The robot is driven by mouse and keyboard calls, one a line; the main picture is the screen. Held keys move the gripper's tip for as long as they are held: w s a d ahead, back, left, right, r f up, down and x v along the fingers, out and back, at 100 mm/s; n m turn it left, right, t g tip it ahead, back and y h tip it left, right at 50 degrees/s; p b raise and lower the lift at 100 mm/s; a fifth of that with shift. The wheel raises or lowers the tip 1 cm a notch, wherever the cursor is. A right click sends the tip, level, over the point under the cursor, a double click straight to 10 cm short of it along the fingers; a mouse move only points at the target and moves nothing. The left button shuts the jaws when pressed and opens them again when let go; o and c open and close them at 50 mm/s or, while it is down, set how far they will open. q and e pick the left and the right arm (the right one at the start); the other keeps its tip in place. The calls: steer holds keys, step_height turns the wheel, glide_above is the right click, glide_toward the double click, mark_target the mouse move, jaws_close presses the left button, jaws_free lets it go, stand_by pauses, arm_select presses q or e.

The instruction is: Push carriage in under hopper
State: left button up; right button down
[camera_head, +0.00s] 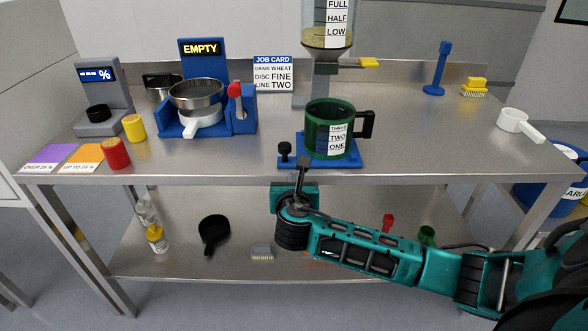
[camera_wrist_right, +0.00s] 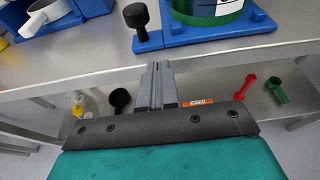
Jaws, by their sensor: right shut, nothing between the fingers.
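The blue carriage (camera_head: 348,163) lies at the bench's front edge, with a black knob (camera_head: 284,149) at its front left. A green measuring jug (camera_head: 321,128) with a black handle stands on it. The carriage (camera_wrist_right: 230,36) and knob (camera_wrist_right: 136,17) also show in the right wrist view. The hopper (camera_head: 327,14), clear with grain low in it, stands behind the jug on a grey stand. My right gripper (camera_head: 301,166) is shut and empty in front of the carriage at the bench edge, just right of the knob. Its fingers (camera_wrist_right: 158,72) point toward the carriage. My left gripper is out of view.
A blue unit (camera_head: 240,124) with a metal sieve (camera_head: 196,92) stands to the left. Red (camera_head: 117,153) and yellow (camera_head: 134,127) pots are farther left. A white scoop (camera_head: 514,121) lies at the right. The bench right of the carriage is clear. A lower shelf holds small tools.

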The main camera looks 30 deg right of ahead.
mark_target(293, 162)
steer(key=x, duration=0.2)
steer(key=r+x, duration=0.1)
steer(key=x, duration=0.1)
steer(key=shift+w+d, duration=0.2)
steer(key=shift+w, duration=0.2)
steer(key=shift+w+d, duration=0.1)
steer(key=shift+w, duration=0.05)
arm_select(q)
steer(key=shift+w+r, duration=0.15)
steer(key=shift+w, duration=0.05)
arm_select(e)
steer(key=shift+w+f, duration=0.1)
